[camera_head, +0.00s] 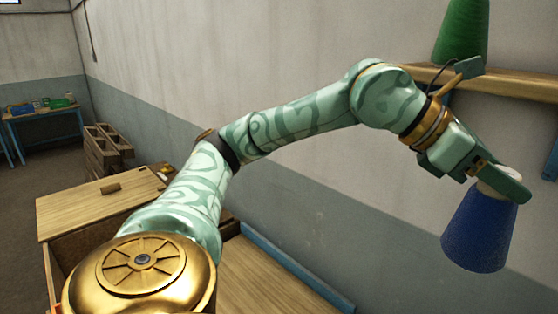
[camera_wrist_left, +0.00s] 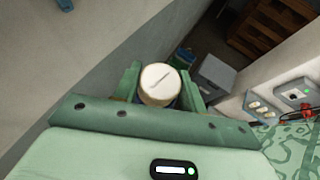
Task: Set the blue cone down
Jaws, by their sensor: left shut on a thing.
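The blue cone (camera_head: 480,233) hangs in the air at the right of the head view, wide end down and slightly tilted. My left gripper (camera_head: 497,183) is shut on its pale narrow top. In the left wrist view the round cream top of the cone (camera_wrist_left: 160,84) sits between the two green fingers of my left gripper (camera_wrist_left: 160,90). The cone's blue body is mostly hidden there. The cone touches no surface that I can see. My right gripper is in neither view.
A green cone (camera_head: 461,35) stands on a wooden wall shelf (camera_head: 500,83) above the gripper. A wooden worktop (camera_head: 262,282) with a blue edge strip lies below, along the wall. A wooden box with a lid (camera_head: 100,203) is at left. A blue table (camera_head: 42,115) stands far back.

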